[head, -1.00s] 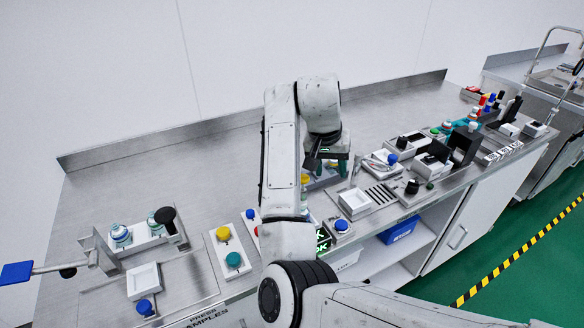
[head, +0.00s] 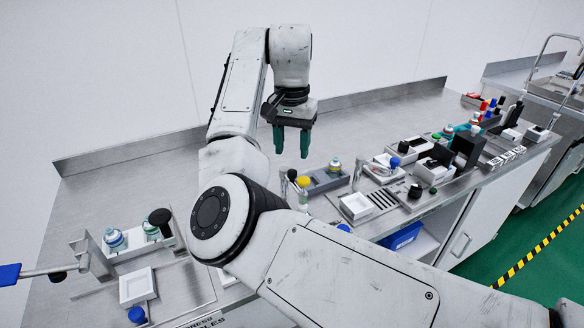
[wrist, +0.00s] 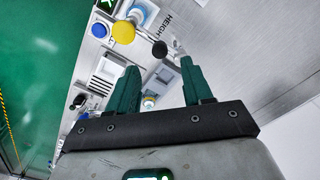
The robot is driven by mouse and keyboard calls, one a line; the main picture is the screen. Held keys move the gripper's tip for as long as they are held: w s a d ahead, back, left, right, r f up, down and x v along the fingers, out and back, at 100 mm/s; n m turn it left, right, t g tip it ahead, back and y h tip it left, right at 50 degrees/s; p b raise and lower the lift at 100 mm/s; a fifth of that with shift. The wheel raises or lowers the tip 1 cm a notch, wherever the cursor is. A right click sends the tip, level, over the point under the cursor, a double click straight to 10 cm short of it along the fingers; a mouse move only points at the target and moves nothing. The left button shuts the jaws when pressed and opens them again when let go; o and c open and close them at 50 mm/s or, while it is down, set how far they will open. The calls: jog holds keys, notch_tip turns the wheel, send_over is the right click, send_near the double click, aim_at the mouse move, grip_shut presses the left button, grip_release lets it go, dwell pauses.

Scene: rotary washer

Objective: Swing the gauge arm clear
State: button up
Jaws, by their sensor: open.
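My gripper (head: 291,148) is open and empty, held above the bench with its green fingers pointing down. Just below it in the head view is a small fixture with a black knob (head: 292,175) and a yellow knob (head: 303,181); my arm hides part of its base. In the wrist view the yellow knob (wrist: 123,32) and black knob (wrist: 160,48) show beyond the fingertips, beside a bench label starting "HEIGH". The gauge arm seems to be the piece with the black knob, but I cannot tell for sure. My gripper (wrist: 160,72) touches neither knob.
A grey block with a teal-and-yellow-topped vial (head: 335,165) stands right of the knobs, beside a thin upright post (head: 357,176). At left is a blue-handled lever (head: 10,274). The bench's back strip is clear.

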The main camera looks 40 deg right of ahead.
aim_at(292, 171)
jog(key=shift+f, duration=3.05)
grip_shut()
